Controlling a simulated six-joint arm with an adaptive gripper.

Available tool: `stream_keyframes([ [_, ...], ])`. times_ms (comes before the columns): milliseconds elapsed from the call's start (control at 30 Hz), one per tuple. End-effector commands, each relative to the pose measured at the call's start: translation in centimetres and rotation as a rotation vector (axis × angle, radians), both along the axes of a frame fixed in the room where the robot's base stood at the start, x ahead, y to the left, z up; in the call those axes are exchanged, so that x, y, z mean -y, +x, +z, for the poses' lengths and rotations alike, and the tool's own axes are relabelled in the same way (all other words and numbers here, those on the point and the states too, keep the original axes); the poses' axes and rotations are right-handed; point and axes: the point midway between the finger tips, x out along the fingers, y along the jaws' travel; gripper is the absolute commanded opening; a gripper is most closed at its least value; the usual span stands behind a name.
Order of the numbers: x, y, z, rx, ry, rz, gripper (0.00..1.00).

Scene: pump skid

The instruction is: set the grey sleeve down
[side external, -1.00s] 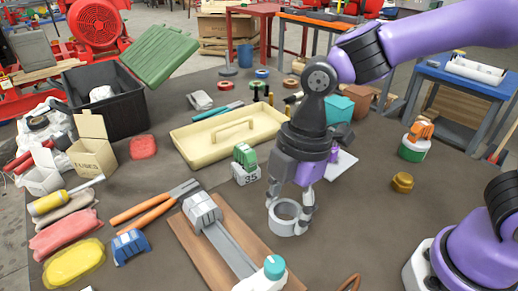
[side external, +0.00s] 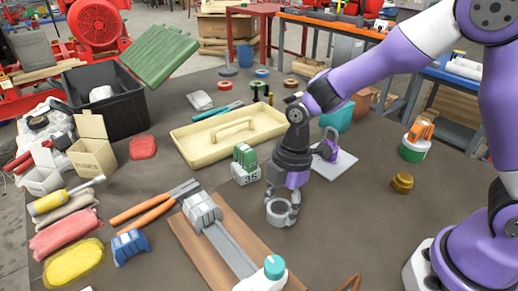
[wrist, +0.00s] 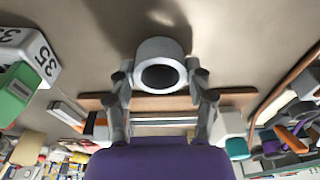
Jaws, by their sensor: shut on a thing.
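The grey sleeve (side external: 279,219) is a short open ring, upright, low over the dark tabletop in the middle front of the side view. I cannot tell whether its lower rim touches the table. My gripper (side external: 283,203) points down and is shut on the sleeve, one finger at each side. In the wrist view the sleeve (wrist: 160,48) sits between the fingertips of my gripper (wrist: 158,77), with its dark bore facing the camera and a shadow on the table beside it.
A wooden board (side external: 192,243) with a grey vise (side external: 202,211) lies to the left of the sleeve. A white block marked 35 with a green top (side external: 245,165) stands behind left. A cream tray (side external: 185,148) is farther back. A brass nut (side external: 402,182) lies right; the table between is clear.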

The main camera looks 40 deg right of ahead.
Motion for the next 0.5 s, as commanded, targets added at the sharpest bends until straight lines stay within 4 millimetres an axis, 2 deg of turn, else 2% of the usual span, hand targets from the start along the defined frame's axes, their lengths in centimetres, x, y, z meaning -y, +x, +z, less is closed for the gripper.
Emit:
stream_keyframes([
  [100,-0.01,-0.01,-0.32,-0.001,0.000,0.000,0.32],
  [133,-0.01,0.00,-0.32,0.000,0.000,0.000,0.70],
  [167,-0.01,0.01,-0.30,0.000,0.000,0.000,0.85],
  [200,0.00,0.01,-0.29,0.000,0.000,0.000,0.89],
  [500,0.00,0.00,-0.27,0.000,0.000,0.000,0.89],
])
